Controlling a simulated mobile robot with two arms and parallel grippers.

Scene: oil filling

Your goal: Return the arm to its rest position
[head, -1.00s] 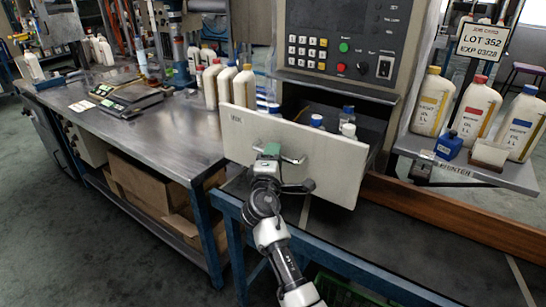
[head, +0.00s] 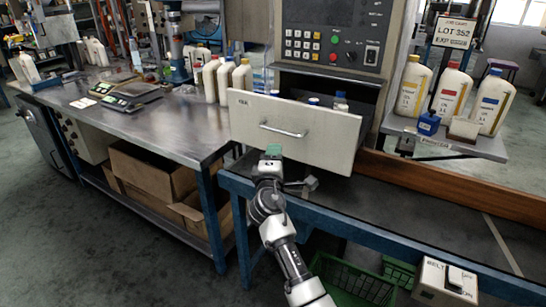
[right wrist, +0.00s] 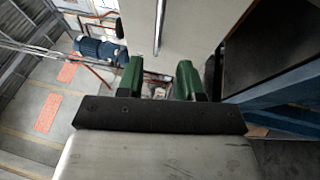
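My right gripper (head: 273,151) is just in front of and below the handle (head: 284,130) of a pale drawer (head: 330,140). It is apart from the handle. In the right wrist view its two green fingers (right wrist: 159,80) are spread with nothing held between them. The drawer front (right wrist: 190,25) and the upright handle bar (right wrist: 159,25) show beyond the fingers there. The drawer stands pulled out under the control panel, with bottle caps (head: 340,97) showing inside. My left gripper is not in view.
A steel bench (head: 150,125) with bottles and a scale (head: 130,95) stands left. Oil bottles (head: 450,92) and a blue container (head: 429,123) stand on the right shelf (head: 470,147). A blue-framed table edge (head: 380,240) runs below the drawer. Green crates (head: 345,280) lie beneath.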

